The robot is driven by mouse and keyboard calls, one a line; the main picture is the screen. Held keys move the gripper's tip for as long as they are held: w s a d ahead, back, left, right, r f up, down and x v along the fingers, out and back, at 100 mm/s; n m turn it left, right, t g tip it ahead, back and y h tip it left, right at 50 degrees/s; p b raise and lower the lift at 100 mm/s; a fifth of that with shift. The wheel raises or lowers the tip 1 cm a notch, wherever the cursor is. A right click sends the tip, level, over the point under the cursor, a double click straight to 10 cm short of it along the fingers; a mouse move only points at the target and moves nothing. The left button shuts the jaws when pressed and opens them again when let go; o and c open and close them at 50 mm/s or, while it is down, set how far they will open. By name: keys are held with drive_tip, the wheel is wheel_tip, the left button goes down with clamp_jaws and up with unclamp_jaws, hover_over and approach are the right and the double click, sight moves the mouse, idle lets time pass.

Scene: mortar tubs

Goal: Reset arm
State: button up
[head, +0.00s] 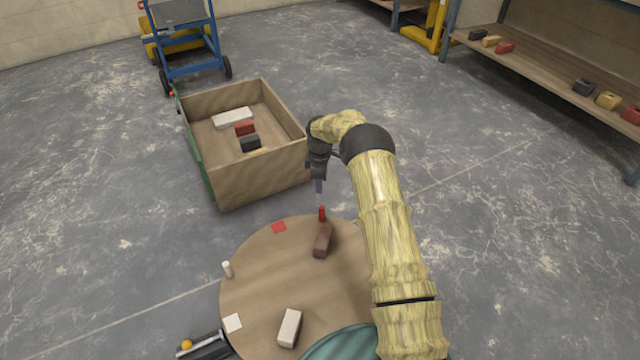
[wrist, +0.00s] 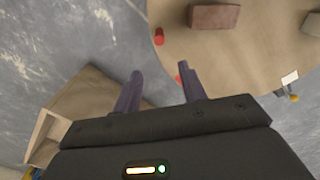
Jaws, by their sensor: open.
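My arm reaches forward over the right side of the round wooden table (head: 262,275) in the head view. My gripper (head: 319,192) hangs at its end, pointing down near the table's far edge and beside the crate. In the wrist view my gripper (wrist: 165,90) has its two fingers apart with nothing between them. A red peg (head: 322,213) stands near the far edge, close below the fingertips in the head view. A brown block (head: 322,240) lies just behind it, nearer to me. Both also show in the wrist view, the peg (wrist: 158,36) and the block (wrist: 214,16).
A wooden crate (head: 262,177) on the floor holds white, red and black blocks. The table also bears a red square (head: 279,227), a white square (head: 232,323), a white peg (head: 227,269) and a white block (head: 289,328). A shelf (head: 550,75) with blocks stands right.

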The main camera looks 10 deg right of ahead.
idle(0.4)
drive_tip(key=s+r+m+t+p, duration=0.1)
drive_tip(key=s+r+m+p, duration=0.2)
drive_tip(key=s+r, duration=0.6)
drive_tip(key=s+r+m+p, duration=0.3)
drive_tip(key=s+r, duration=0.2)
drive_tip(key=r, duration=0.8)
drive_tip(key=s+d+r+m+t+p, duration=0.1)
drive_tip(key=s+r+m+p, duration=0.3)
drive_tip(key=s, duration=0.7)
drive_tip(key=s+d+r+m+t+p, duration=0.1)
drive_tip(key=s+r+m, duration=0.5)
drive_tip(key=s, duration=0.6)
wheel_tip(320, 180, up, 38)
drive_tip(key=n+p, duration=0.1)
drive_tip(key=p, duration=3.6)
drive_tip(key=shift+w+p, duration=0.25)
drive_tip(key=shift+p, duration=0.15)
